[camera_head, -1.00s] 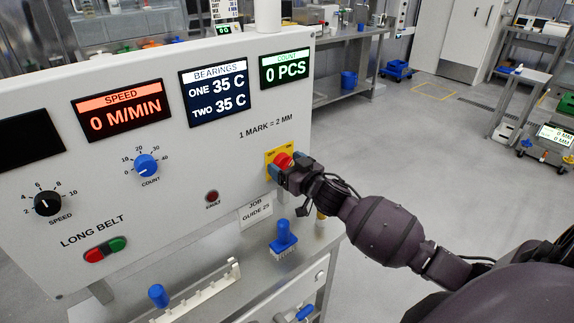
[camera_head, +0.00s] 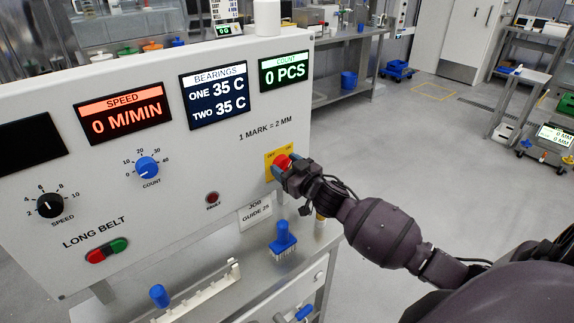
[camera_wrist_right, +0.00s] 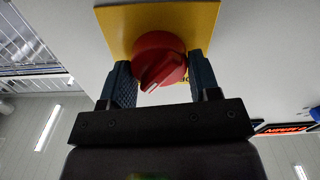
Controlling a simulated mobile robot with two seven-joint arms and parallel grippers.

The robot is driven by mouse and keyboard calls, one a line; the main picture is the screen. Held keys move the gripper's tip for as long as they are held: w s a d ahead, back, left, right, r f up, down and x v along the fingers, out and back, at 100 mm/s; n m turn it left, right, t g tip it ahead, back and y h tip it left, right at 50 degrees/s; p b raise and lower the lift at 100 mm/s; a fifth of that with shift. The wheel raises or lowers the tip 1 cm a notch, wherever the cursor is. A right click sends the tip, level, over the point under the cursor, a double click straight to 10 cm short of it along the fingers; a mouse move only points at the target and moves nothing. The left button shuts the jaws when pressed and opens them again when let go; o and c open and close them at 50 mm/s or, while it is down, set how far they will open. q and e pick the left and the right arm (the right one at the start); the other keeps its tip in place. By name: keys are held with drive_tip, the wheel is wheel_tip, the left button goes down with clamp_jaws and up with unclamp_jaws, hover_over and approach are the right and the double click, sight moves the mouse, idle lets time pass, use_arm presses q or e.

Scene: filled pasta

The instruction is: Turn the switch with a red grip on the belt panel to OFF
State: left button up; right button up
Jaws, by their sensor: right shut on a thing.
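The switch with a red grip (camera_head: 283,161) sits on a yellow plate (camera_head: 270,163) at the right end of the belt panel (camera_head: 120,170). In the right wrist view the red grip (camera_wrist_right: 160,60) shows as a round knob with a raised bar that lies slanted, in front of the yellow plate (camera_wrist_right: 200,18). My right gripper (camera_head: 285,170) is at the switch, and in its wrist view its two fingers (camera_wrist_right: 160,78) stand on either side of the red grip, shut on it. The plate's lettering is mostly hidden. My left gripper is not in view.
The panel also carries a black speed knob (camera_head: 49,205), a blue count knob (camera_head: 147,167) and a red and green button pair (camera_head: 106,250). A blue-handled part (camera_head: 284,236) stands on the metal ledge below. Open floor (camera_head: 430,140) lies to the right.

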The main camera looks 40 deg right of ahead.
drive_tip(key=n+p, duration=0.1)
drive_tip(key=n, duration=0.2)
drive_tip(key=shift+a+r, duration=0.1)
drive_tip(key=shift+r, duration=0.05)
drive_tip(key=n+p, duration=0.1)
drive_tip(key=n, duration=0.5)
drive_tip(key=n+p, duration=0.1)
drive_tip(key=shift+a+f+n, duration=0.1)
drive_tip(key=shift+f+n, duration=0.15)
drive_tip(key=shift+n, duration=0.15)
drive_tip(key=n, duration=0.3)
drive_tip(key=shift+f+n, duration=0.1)
drive_tip(key=shift+n, duration=0.3)
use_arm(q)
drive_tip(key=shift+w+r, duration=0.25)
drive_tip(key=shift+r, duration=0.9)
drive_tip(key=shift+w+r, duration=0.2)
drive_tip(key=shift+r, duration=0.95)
use_arm(e)
drive_tip(key=shift+n, duration=0.8)
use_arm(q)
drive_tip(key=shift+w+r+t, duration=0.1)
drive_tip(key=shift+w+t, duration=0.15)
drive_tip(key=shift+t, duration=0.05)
use_arm(e)
drive_tip(key=o, duration=0.9)
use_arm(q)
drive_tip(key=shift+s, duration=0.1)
